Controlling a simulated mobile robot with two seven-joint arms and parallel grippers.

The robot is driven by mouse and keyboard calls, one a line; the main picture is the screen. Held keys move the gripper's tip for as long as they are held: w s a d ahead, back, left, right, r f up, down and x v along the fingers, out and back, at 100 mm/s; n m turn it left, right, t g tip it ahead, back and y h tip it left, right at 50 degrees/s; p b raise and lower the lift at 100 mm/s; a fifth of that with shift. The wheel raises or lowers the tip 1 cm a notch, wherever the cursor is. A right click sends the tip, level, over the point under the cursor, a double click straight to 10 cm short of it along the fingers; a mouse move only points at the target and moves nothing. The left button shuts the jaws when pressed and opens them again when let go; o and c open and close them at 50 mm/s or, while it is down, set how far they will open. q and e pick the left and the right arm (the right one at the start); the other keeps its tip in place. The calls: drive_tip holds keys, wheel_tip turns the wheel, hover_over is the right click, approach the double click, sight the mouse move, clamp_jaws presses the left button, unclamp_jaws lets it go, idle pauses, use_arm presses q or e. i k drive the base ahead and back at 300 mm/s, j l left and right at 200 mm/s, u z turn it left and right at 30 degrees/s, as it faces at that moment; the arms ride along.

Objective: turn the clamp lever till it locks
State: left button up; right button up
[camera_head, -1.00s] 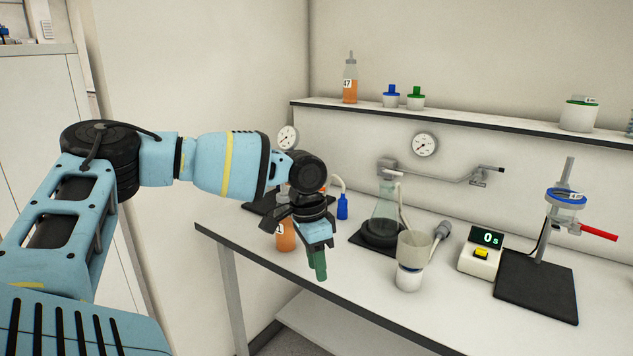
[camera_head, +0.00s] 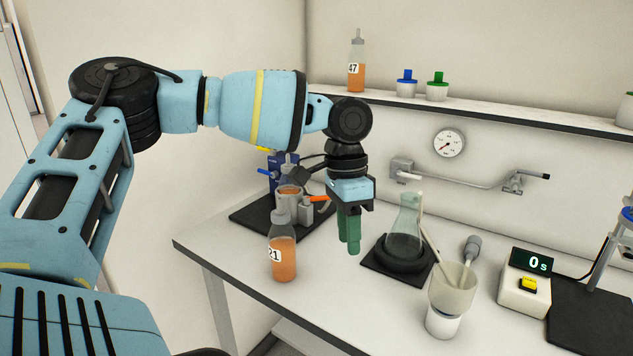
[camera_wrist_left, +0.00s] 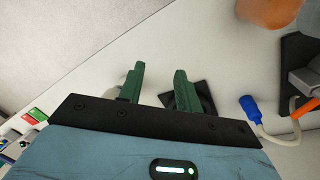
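An orange lever (camera_head: 319,198) sticks out to the right from a small metal clamp-like device (camera_head: 290,203) on a black base at the back left of the bench. The orange lever (camera_wrist_left: 305,108) also shows at the right edge of the left wrist view. My left gripper (camera_head: 348,246) points down over the bench, right of the device and apart from the lever. Its green fingers (camera_wrist_left: 158,82) are spread with nothing between them. The clamp's inner parts are too small to tell, and my gripper is close beside the lever's tip in the head view. My right gripper is not in view.
A bottle of orange juice (camera_head: 283,255) stands at the front left. A flask (camera_head: 404,230) on a dark plate stands right of my gripper. A cup (camera_head: 452,293), a timer (camera_head: 525,280) reading 0 and a black stand base (camera_head: 590,318) are farther right. A blue hose connector (camera_wrist_left: 250,107) lies near the device.

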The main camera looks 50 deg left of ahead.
sight(307, 200)
drive_tip(key=i+j, duration=0.15)
drive_tip(key=j, duration=0.2)
drive_tip(key=i+j, duration=0.15)
drive_tip(key=j, duration=0.25)
drive_tip(key=i+j, duration=0.15)
drive_tip(key=j, duration=0.2)
drive_tip(key=i+j, duration=0.1)
drive_tip(key=j, duration=0.25)
